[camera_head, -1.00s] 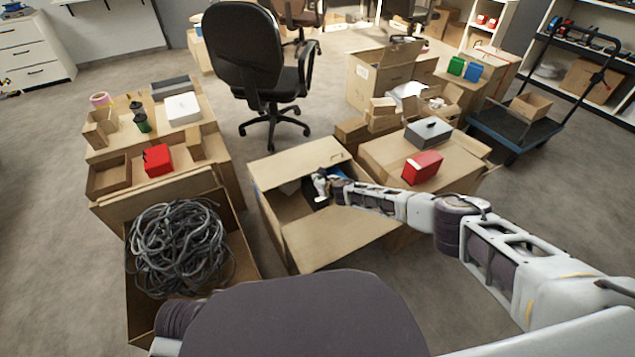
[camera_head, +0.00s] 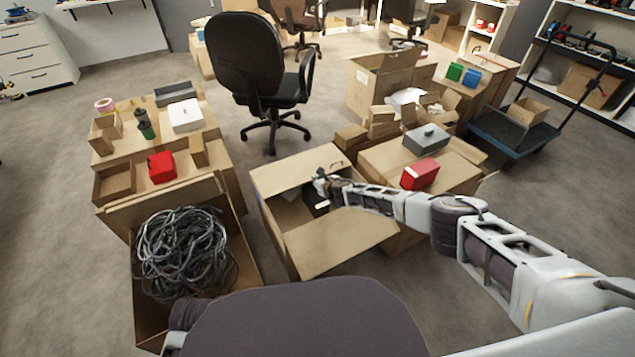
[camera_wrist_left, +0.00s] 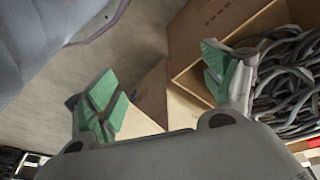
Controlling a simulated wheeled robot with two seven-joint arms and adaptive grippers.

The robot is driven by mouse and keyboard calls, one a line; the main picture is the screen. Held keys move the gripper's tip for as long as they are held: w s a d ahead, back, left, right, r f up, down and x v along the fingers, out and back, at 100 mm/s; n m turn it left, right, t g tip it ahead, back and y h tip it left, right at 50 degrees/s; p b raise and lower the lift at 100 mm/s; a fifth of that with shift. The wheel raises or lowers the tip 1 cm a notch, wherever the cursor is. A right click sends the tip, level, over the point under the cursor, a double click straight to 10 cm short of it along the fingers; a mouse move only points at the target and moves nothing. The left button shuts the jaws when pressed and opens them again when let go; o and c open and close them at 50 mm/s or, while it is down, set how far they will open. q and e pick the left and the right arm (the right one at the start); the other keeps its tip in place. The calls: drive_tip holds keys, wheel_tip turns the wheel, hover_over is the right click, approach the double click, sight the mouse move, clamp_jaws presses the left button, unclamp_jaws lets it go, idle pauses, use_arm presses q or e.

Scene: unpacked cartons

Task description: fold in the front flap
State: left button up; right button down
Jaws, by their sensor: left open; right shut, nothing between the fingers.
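The open carton (camera_head: 276,222) stands on the floor in the middle of the head view. Its broad front flap (camera_head: 338,242) slopes outward on the side nearest me, and its far flap (camera_head: 296,172) lies across the back. My right gripper (camera_head: 322,186) is shut and empty over the opening, near the far flap; whether it touches cardboard is unclear. The inside is dark, with a black item (camera_head: 314,203) partly hidden by the gripper. My left gripper (camera_wrist_left: 162,80) is open and empty in the left wrist view, with green pads; it is hidden in the head view.
A carton of coiled cable (camera_head: 182,252) stands at the left, with a box-covered stack behind it. At the right, a carton carries a red box (camera_head: 419,174) and a grey box (camera_head: 426,138). An office chair (camera_head: 262,80) stands behind, with bare floor around it.

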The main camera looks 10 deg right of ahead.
use_arm(q)
drive_tip(key=shift+g, duration=0.4)
drive_tip(key=f+p, duration=0.1)
drive_tip(key=f, duration=0.1)
drive_tip(key=s+a+f+p, duration=0.1)
drive_tip(key=f, duration=0.1)
drive_tip(key=shift+p, duration=0.35)
